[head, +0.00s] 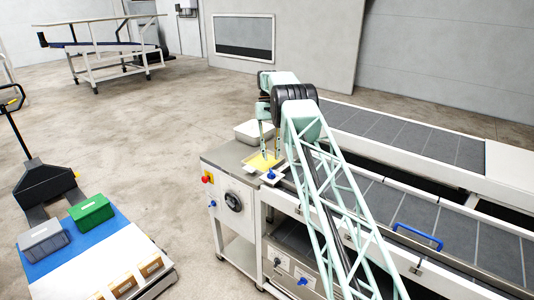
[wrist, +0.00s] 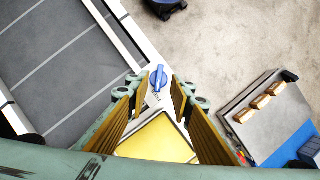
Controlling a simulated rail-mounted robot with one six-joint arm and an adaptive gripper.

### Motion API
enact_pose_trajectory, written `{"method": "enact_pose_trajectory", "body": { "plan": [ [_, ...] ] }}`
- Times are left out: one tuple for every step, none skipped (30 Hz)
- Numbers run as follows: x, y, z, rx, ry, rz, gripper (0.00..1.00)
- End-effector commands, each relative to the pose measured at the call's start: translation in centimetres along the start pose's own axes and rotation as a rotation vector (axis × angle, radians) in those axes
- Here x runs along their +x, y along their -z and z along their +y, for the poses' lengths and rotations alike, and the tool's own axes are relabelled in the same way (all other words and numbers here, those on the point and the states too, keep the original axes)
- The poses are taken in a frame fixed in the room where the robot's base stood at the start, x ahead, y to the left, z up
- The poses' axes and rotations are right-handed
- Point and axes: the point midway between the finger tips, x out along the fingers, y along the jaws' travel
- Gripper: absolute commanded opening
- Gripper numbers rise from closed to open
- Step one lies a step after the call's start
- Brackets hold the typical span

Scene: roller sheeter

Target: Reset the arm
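My gripper (head: 270,145) points down over the steel end of the sheeter (head: 222,153) in the head view. In the wrist view its two fingers with yellow pads stand apart, and my gripper (wrist: 158,98) is open with nothing between the fingertips. A flat yellow panel (head: 259,163) lies below the fingers; the yellow panel also fills the lower middle of the wrist view (wrist: 157,142). A blue knob (head: 271,175) on a white plate sits beside it and shows just beyond the fingertips in the wrist view (wrist: 158,78). My arm hides part of the machine.
Grey conveyor belts (head: 400,133) run to the right of the machine, with a blue handle (head: 417,236) on the near side. A white tray (head: 253,131) is behind my gripper. A pallet truck (head: 47,180) and a green crate (head: 91,212) are at left. The floor between is clear.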

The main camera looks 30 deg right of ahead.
Motion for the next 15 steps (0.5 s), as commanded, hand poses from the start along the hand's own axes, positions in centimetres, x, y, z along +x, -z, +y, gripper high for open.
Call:
{"method": "enact_pose_trajectory", "body": {
  "plan": [
    [0.0, 0.0, 0.0, 0.0, 0.0, 0.0, 0.21],
    [0.0, 0.0, 0.0, 0.0, 0.0, 0.0, 0.21],
    [0.0, 0.0, 0.0, 0.0, 0.0, 0.0, 0.21],
    [0.0, 0.0, 0.0, 0.0, 0.0, 0.0, 0.21],
    [0.0, 0.0, 0.0, 0.0, 0.0, 0.0, 0.21],
    [0.0, 0.0, 0.0, 0.0, 0.0, 0.0, 0.21],
    [0.0, 0.0, 0.0, 0.0, 0.0, 0.0, 0.21],
    [0.0, 0.0, 0.0, 0.0, 0.0, 0.0, 0.21],
    [0.0, 0.0, 0.0, 0.0, 0.0, 0.0, 0.21],
    [-0.1, -0.1, -0.1, -0.001, 0.0, 0.002, 0.21],
    [-0.2, -0.1, -0.1, -0.001, 0.0, 0.002, 0.21],
    [-0.4, -0.2, -0.2, -0.002, -0.001, 0.004, 0.21],
    [-0.6, -0.3, -0.2, -0.002, -0.001, 0.006, 0.21],
    [-0.8, -0.5, -0.3, -0.003, -0.001, 0.009, 0.21],
    [-1.1, -0.7, -0.4, -0.004, -0.001, 0.012, 0.21]
  ]
}}
